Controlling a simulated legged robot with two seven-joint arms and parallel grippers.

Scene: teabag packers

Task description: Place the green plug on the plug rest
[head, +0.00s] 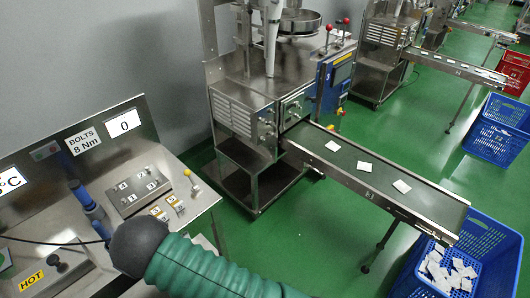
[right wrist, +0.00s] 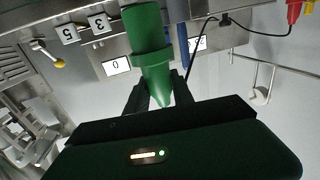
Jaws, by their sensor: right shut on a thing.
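The green plug (right wrist: 148,45) is a stepped green cylinder with a tapered end, seen in the right wrist view. My right gripper (right wrist: 152,92) is shut on it near the tapered end, with a dark finger on each side. In the head view my right arm, in a green ribbed sleeve with a dark round wrist, reaches over the console (head: 205,195) at the lower left. It hides the gripper and plug there. I cannot make out the plug rest in either view. My left gripper is in neither view.
A HOT label (head: 31,281) is at lower left. A conveyor (head: 385,190) leads to a blue crate (head: 485,232).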

